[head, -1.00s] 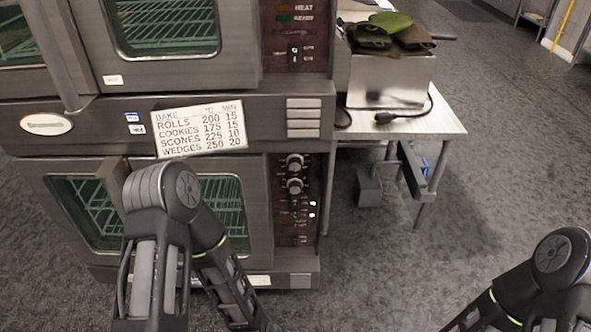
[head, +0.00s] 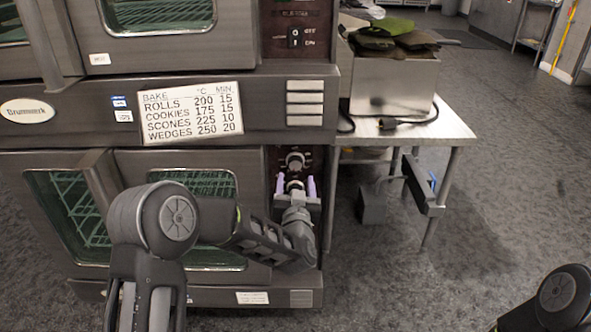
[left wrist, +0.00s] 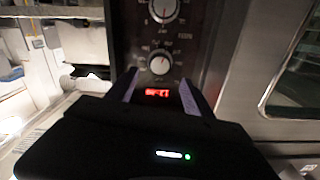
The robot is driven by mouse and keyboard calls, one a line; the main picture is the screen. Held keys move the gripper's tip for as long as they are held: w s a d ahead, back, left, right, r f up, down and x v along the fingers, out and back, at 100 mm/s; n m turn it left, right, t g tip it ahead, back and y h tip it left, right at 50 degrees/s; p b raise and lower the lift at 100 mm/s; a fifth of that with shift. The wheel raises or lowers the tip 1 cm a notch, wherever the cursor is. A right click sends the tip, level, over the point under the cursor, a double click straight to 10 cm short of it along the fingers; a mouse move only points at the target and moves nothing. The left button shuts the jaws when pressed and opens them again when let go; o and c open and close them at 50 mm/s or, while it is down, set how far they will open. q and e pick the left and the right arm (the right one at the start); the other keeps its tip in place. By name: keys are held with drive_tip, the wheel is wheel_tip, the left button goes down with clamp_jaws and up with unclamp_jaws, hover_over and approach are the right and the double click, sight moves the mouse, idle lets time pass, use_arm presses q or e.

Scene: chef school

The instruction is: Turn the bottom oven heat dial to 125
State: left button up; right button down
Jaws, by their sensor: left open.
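The bottom oven's control panel (head: 313,160) has two round dials, one above the other. The upper dial (head: 294,160) is clear in the head view. My left gripper (head: 295,187) is open, its pale fingers on either side of the lower dial (head: 294,185); contact cannot be told. Another dial (left wrist: 163,9) is cut by the top edge. The dial numbers are too blurred to read. My right gripper is out of view.
A bake chart (head: 191,113) hangs on the oven above the glass door. A metal table (head: 450,127) with a box (head: 392,98) and cloths stands close to the oven's right. The floor (head: 400,290) in front of the table is clear.

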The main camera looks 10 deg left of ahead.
sight(295, 166)
use_arm(q)
drive_tip(key=shift+x, duration=3.9)
drive_tip(key=shift+f, duration=0.1)
drive_tip(key=c, duration=1.1)
drive_tip(key=shift+c, duration=0.2)
